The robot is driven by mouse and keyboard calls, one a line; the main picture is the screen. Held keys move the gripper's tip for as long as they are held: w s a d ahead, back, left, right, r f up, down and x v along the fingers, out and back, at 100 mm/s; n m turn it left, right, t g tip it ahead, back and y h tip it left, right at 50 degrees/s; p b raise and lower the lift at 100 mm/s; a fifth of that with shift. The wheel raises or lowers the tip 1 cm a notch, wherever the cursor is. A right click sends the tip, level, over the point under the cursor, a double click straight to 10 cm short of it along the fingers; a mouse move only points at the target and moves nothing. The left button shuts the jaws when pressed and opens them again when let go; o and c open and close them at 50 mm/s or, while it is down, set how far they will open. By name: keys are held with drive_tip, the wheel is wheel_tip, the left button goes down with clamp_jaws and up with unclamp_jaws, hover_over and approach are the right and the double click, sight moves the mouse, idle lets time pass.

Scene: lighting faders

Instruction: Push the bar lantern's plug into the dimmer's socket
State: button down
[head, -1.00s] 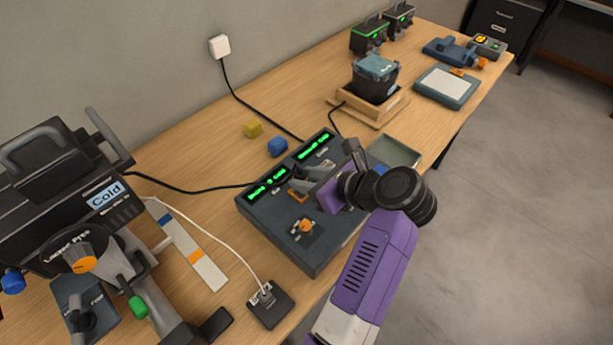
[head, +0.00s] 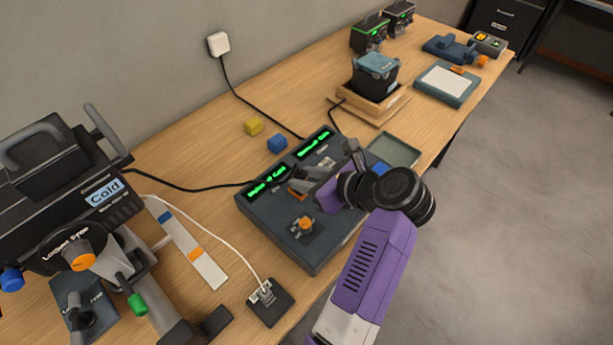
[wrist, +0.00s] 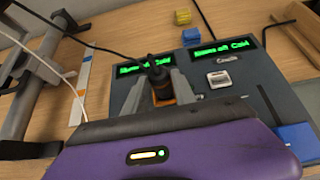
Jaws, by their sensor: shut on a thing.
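The dimmer (head: 275,225) is a dark slate box with two green lit displays. The bar lantern (head: 60,200), black with a "Cold" label, stands at the left. Its black cable (head: 190,190) runs to the dimmer. In the wrist view, my gripper (wrist: 161,90) is shut on the black plug (wrist: 157,74) at the end of this cable. The plug stands roughly upright over an orange-edged socket (wrist: 164,101) in the dimmer's top. The fingers hide its lower end, so I cannot tell how deep it sits. My gripper (head: 303,181) also shows in the head view.
An orange knob (head: 303,224) stands on the dimmer's near part. Blue (head: 277,143) and yellow (head: 254,126) blocks lie behind it. A shallow tray (head: 405,150) with something blue is at its right. A white cable reaches a small black box (head: 271,303).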

drive_tip(key=shift+f, duration=0.5)
idle(0.8)
drive_tip(key=c, duration=0.9)
unclamp_jaws()
drive_tip(key=shift+c, duration=0.2)
drive_tip(key=shift+d+r, duration=0.1)
